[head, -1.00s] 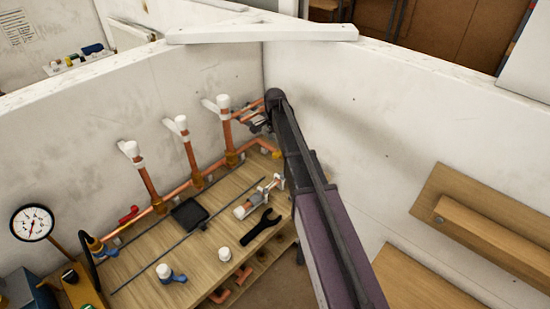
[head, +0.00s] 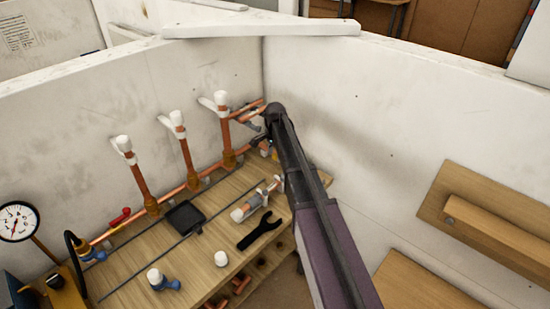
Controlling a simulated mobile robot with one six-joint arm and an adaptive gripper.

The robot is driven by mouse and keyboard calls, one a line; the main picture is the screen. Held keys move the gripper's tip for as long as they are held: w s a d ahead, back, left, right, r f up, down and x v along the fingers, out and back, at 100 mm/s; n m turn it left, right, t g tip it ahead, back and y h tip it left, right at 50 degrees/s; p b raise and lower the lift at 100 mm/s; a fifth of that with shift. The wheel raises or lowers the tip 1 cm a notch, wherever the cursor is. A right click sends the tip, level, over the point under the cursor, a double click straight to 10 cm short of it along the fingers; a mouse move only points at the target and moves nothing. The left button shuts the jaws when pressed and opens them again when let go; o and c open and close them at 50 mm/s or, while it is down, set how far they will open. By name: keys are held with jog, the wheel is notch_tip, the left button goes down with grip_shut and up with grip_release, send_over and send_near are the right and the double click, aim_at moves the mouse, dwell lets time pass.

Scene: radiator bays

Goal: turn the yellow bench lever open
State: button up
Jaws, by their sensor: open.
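A small yellow piece (head: 275,155), likely the yellow bench lever, shows at the far right end of the copper pipe (head: 172,195) along the back of the wooden bench. My arm partly covers it, so its angle cannot be read. My gripper (head: 258,143) is open at the end of my dark arm, close to the bench's back right corner, beside the yellow piece and in front of the upright pipes. Whether it touches the lever cannot be told.
Several upright copper pipes with white caps (head: 178,118) stand along the back wall. A red lever (head: 120,217), black tray (head: 185,217), black wrench (head: 260,230), white cap (head: 221,258) and gauge (head: 17,221) are on or near the bench. A white wall closes the right side.

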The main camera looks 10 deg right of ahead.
dwell(0.3)
grip_shut()
jog(key=shift+s+d, duration=0.1)
jog(key=shift+d, duration=0.05)
jog(key=shift+s+d+n, duration=0.1)
jog(key=shift+d+n, duration=1)
jog(key=shift+n, duration=1.5)
jog(key=shift+w+d+n, duration=0.1)
jog(key=shift+d+n, duration=1.05)
jog(key=shift+n, duration=1.45)
jog(key=shift+s+d+n, duration=0.1)
jog(key=shift+d+n, duration=1)
jog(key=shift+n, duration=1.5)
